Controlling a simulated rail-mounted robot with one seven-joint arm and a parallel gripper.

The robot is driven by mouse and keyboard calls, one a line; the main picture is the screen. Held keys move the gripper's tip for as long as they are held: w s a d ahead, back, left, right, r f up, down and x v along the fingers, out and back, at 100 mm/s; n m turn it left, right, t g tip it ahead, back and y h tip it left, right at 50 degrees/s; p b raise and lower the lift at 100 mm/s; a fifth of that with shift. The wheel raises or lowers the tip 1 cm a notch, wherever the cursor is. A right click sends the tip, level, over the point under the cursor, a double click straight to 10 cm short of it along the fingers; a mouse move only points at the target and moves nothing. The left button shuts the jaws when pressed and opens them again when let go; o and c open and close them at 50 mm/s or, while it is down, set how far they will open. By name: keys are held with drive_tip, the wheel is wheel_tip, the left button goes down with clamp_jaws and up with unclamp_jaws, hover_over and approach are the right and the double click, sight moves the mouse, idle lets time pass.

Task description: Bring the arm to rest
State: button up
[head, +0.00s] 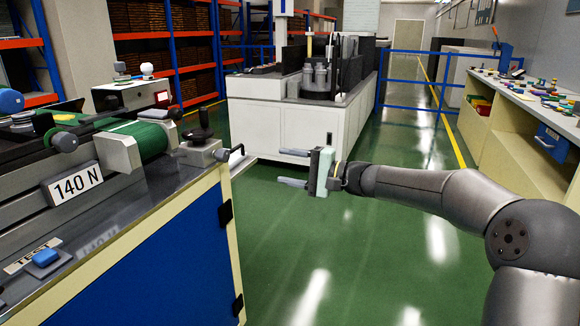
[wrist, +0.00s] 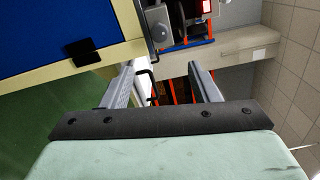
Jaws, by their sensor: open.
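My gripper (head: 293,168) is at the end of my arm, which reaches in from the right in the head view. Its two fingers point left, toward the test bench, and are apart with nothing between them. In the wrist view my gripper (wrist: 165,80) also shows both fingers spread and empty. The gripper hangs in the air over the green floor, to the right of the bench's near corner, and appears clear of it.
The test bench (head: 150,260) with a blue panel, a "140 N" label and a green belt (head: 148,135) stands at left. A white machine cabinet (head: 280,130) stands behind. A side counter (head: 515,110) with small parts is at right. The green floor (head: 350,260) between is clear.

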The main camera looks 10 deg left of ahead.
drive_tip(key=s+d+r+n+g+h+p, duration=0.1)
drive_tip(key=s+n+g+h+p, duration=0.1)
drive_tip(key=s+h+p, duration=0.4)
drive_tip(key=s+d+r+n+g+h+p, duration=0.1)
drive_tip(key=s+g+h+p, duration=0.1)
drive_tip(key=s+p, duration=0.65)
drive_tip(key=s+d+r+n+h+p, duration=0.1)
drive_tip(key=s+d+r+h+p, duration=0.2)
drive_tip(key=s+d+p, duration=0.5)
drive_tip(key=s+d+r+n+h+p, duration=0.1)
drive_tip(key=s+d+r+h+p, duration=0.3)
drive_tip(key=s+d, duration=0.9)
drive_tip(key=s+h+p, duration=0.2)
drive_tip(key=p, duration=0.1)
drive_tip(key=shift+s+d+p, duration=0.2)
drive_tip(key=shift+s+p, duration=0.15)
